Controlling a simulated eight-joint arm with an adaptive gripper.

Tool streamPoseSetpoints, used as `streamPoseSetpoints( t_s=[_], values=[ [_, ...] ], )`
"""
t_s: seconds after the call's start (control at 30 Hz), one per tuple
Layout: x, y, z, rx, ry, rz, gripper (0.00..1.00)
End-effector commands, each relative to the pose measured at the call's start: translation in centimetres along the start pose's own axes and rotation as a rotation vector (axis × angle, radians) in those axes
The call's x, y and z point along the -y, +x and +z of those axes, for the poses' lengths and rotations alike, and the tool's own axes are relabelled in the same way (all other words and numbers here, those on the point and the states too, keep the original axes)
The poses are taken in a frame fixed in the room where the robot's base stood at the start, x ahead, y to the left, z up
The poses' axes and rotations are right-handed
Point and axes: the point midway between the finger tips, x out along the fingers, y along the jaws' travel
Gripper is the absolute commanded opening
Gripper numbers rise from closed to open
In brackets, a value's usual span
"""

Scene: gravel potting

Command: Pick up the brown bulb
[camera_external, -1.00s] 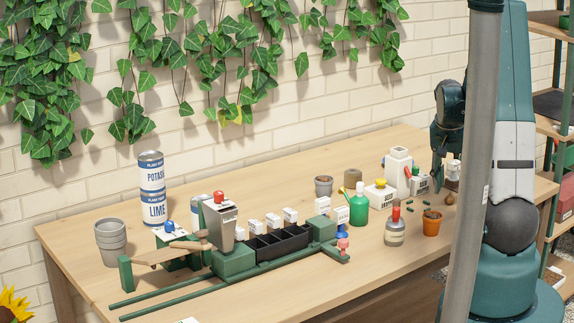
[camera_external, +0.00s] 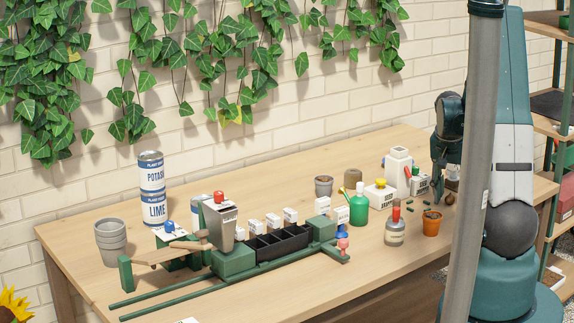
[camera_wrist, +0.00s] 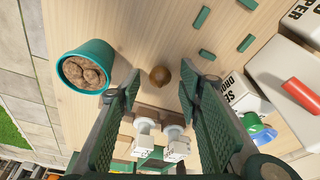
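The brown bulb (camera_wrist: 160,75) is small and round and lies on the wooden table. In the wrist view it sits just beyond the gap between my fingertips, roughly centred. In the external view the bulb (camera_external: 449,199) shows near the right end of the table, just below my gripper (camera_external: 440,180). In the wrist view my gripper (camera_wrist: 160,90) is open, with its two green ribbed fingers apart and nothing held between them. Whether the fingertips are level with the bulb, I cannot tell. The grey post hides part of my arm in the external view.
A teal pot (camera_wrist: 104,52) with brown lumps stands left of the bulb. Small green sticks (camera_wrist: 202,18) and white boxes (camera_wrist: 284,66) lie to the right. White-capped items (camera_wrist: 145,126) show between the fingers. An orange pot (camera_external: 431,226) stands in front of the bulb.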

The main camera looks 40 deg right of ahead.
Motion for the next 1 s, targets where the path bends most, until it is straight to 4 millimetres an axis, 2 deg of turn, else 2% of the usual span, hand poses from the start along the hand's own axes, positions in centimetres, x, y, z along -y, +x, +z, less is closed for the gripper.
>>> streamPoseSetpoints(
  t_s=[0.07,0.2,0.27,0.67,1.0],
  values=[
    [0.0,0.0,0.0,0.000,0.000,0.000,0.34],
    [0.0,0.0,0.0,0.000,0.000,0.000,0.16],
    [0.0,0.0,0.0,0.000,0.000,0.000,0.10],
    [0.0,-0.2,-0.1,0.000,0.000,0.000,0.10],
    [0.0,-2.4,-0.7,0.000,0.000,0.000,0.10]
  ],
)
